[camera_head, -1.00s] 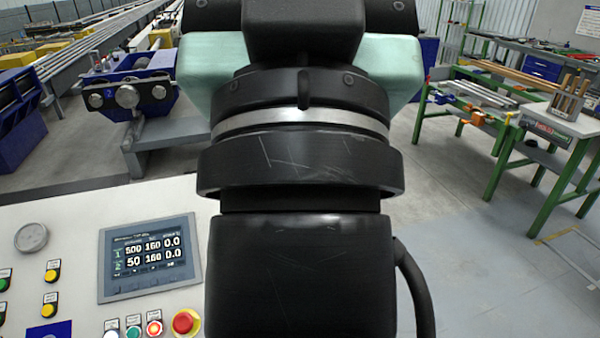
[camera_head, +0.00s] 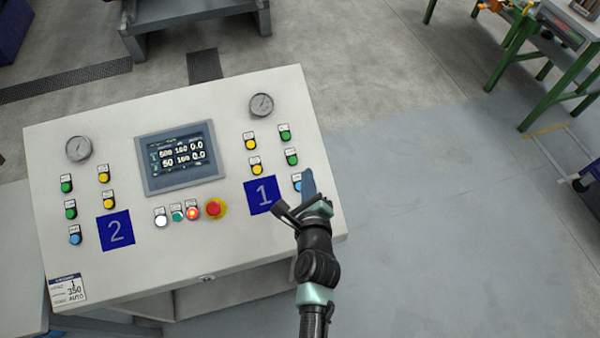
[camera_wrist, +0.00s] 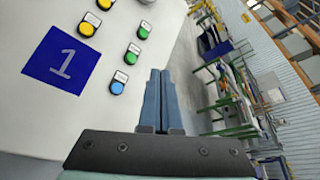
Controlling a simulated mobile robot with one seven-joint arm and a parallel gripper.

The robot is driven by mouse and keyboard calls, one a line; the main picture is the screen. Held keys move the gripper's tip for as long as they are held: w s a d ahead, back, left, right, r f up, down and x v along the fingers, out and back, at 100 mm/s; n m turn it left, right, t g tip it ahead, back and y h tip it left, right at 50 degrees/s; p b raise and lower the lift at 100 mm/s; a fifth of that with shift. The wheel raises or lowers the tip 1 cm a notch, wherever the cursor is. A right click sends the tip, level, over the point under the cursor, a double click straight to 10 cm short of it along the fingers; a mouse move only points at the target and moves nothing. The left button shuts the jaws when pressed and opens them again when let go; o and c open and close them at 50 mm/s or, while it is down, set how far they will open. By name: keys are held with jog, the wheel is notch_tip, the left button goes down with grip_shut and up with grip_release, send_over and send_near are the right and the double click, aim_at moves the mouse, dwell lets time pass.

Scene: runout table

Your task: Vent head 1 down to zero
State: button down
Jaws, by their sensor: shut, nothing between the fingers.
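The control panel (camera_head: 110,140) has a blue plate marked 1 (camera_head: 263,196) at its right side, also in the wrist view (camera_wrist: 62,64). Beside it are two yellow buttons, two green buttons (camera_head: 291,156) and one blue button (camera_head: 297,182). The blue button shows clearly in the wrist view (camera_wrist: 117,87); in the head view my gripper partly hides it. A round gauge (camera_head: 261,105) is above. The screen (camera_head: 180,158) seems to read 500, 160, 0.0 in row 1. My gripper (camera_head: 307,172) is shut and empty, its blue fingers (camera_wrist: 161,76) just right of the blue button.
A red mushroom button (camera_head: 214,208), a lit red button (camera_head: 192,213), a green and a white button sit at the panel's front middle. A plate marked 2 (camera_head: 115,230) with its own buttons and gauge (camera_head: 78,149) is at left. Floor right of the panel is clear.

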jog(key=shift+s+f+m, duration=0.4)
jog(key=shift+s+f, duration=0.1)
jog(key=shift+f, duration=0.3)
jog(key=shift+f, duration=0.1)
jog(key=f+b, duration=0.2)
jog(key=w+f+b, duration=0.1)
jog(key=f+b, duration=0.1)
jog(key=w+f+b, duration=0.1)
jog(key=shift+w+a+f+b, duration=0.25)
jog(key=shift+a+f+b, duration=0.1)
jog(key=shift+f+b, duration=0.05)
jog(key=shift+w+a+f+b, duration=0.1)
jog(key=shift+w+f+b, duration=0.25)
jog(key=shift+f, duration=0.15)
jog(key=shift+w+a+f+b, duration=0.1)
jog(key=shift+w+f+b, duration=0.1)
jog(key=shift+f+b, duration=0.2)
jog(key=shift+f, duration=0.15)
dwell(0.6)
jog(key=shift+w+f, duration=0.15)
jog(key=shift+f, duration=0.15)
